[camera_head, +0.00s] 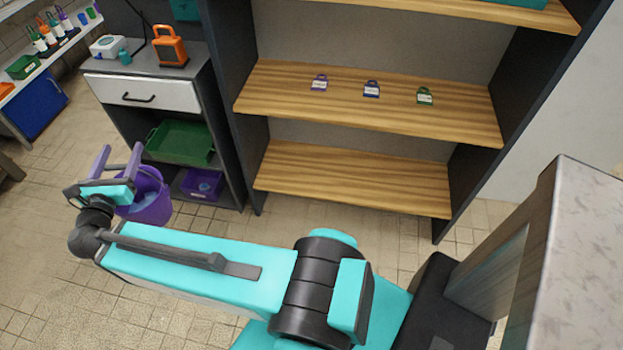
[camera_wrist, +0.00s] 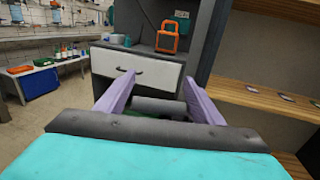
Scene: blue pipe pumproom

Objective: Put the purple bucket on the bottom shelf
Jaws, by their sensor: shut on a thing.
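The purple bucket (camera_head: 154,208) hangs at the left in the head view, partly hidden behind my gripper, with something light blue inside it. My gripper (camera_head: 119,153) has light purple fingers and is shut on the bucket. In the wrist view the fingers (camera_wrist: 158,82) stand either side of a grey bar (camera_wrist: 160,106), which looks like the bucket's handle; the bucket's body is hidden there. The bottom shelf (camera_head: 350,185) of the wooden shelf unit is bare and lies to the right of the bucket.
The middle shelf (camera_head: 300,103) carries small purple, blue and green padlock-like tags. Left of the unit stands a grey cabinet with a white drawer (camera_head: 150,93), an orange lantern (camera_head: 170,46) on top, and a green crate (camera_head: 180,143) and purple box (camera_head: 203,184) below. A pale counter (camera_head: 585,260) stands right.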

